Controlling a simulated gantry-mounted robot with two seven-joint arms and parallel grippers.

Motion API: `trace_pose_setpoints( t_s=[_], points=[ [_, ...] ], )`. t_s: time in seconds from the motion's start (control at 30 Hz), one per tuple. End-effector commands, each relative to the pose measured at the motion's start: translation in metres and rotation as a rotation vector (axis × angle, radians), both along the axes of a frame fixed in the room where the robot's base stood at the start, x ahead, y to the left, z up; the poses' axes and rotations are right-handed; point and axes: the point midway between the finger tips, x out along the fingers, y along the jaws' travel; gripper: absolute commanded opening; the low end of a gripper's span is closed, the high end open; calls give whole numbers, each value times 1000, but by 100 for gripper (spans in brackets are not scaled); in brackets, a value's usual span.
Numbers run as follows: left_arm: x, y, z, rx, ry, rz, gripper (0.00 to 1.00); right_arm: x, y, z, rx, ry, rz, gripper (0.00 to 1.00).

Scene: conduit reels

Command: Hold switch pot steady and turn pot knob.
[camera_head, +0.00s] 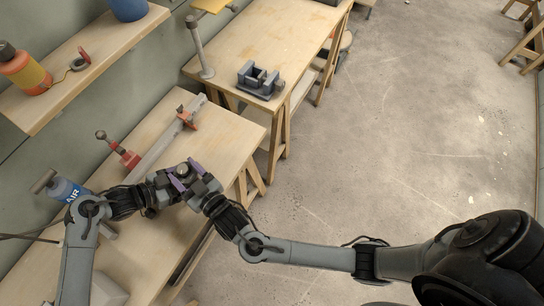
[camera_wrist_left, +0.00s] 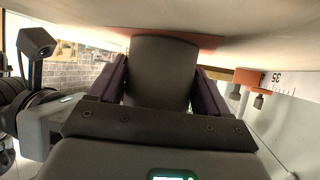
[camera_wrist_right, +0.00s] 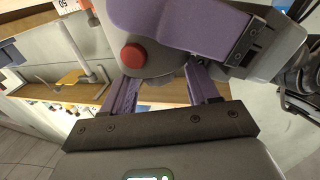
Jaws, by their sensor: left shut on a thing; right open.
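The switch pot is a grey body (camera_head: 182,169) between my two grippers, above the near workbench. My left gripper (camera_head: 164,182) is shut on it. In the left wrist view the dark grey pot body (camera_wrist_left: 165,72) fills the space between the purple fingers. In the right wrist view the grey pot (camera_wrist_right: 122,28) shows a red button (camera_wrist_right: 132,55), with a purple finger of my left gripper across it. My right gripper (camera_wrist_right: 162,90) is open, its purple fingertips close to the pot's underside. I cannot make out the knob clearly or tell whether the fingers touch it.
A long bar clamp with red jaws (camera_head: 131,159) lies on the near workbench (camera_head: 225,127). A shelf (camera_head: 105,42) holds an orange bottle (camera_head: 24,70). A grey vise (camera_head: 260,80) stands on the far bench.

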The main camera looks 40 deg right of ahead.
Motion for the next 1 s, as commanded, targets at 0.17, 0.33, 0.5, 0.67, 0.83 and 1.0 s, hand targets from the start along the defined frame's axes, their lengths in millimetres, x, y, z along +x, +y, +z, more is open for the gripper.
trace_pose_setpoints(
  t_s=[0.17,0.33,0.5,0.67,0.83,1.0],
  points=[
    [0,0,-1,1,1,0,60,1,-4,1,-9,-5,144,61],
    [0,0,-1,1,1,0,60,2,-6,1,-10,-6,286,61],
    [0,0,-1,1,1,0,60,3,-9,1,-13,-4,442,61],
    [0,1,-1,1,1,0,60,6,-11,1,-13,-3,612,61],
    [0,1,-1,1,1,0,60,7,-12,0,-10,-2,750,61],
    [0,0,0,1,1,0,60,5,-16,-1,-5,6,851,61]
  ],
)
